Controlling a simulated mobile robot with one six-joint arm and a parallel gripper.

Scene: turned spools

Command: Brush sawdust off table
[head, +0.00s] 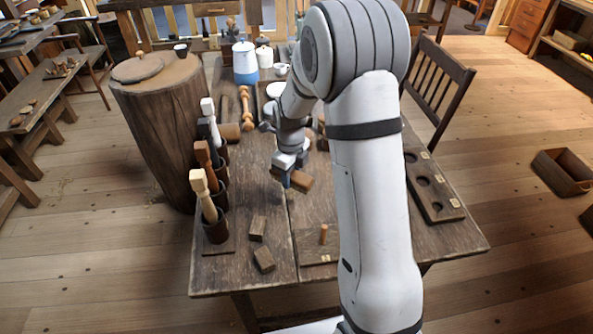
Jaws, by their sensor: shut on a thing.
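The dark wooden table (280,268) fills the middle of the head view. My gripper (289,180) is low over the table's middle, shut on a small brown wooden block-like piece (301,181). That piece may be the brush, but its underside and any bristles are hidden. I cannot tell whether it touches the tabletop. No clear patch of sawdust shows on the table at this size, and my arm hides part of the right half.
Dark cups with upright wooden-handled tools (207,195) line the left edge. Small blocks (264,259) and a pegged board (318,245) lie in front. A holed board (432,187) lies right. A stump (162,125) adjoins left.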

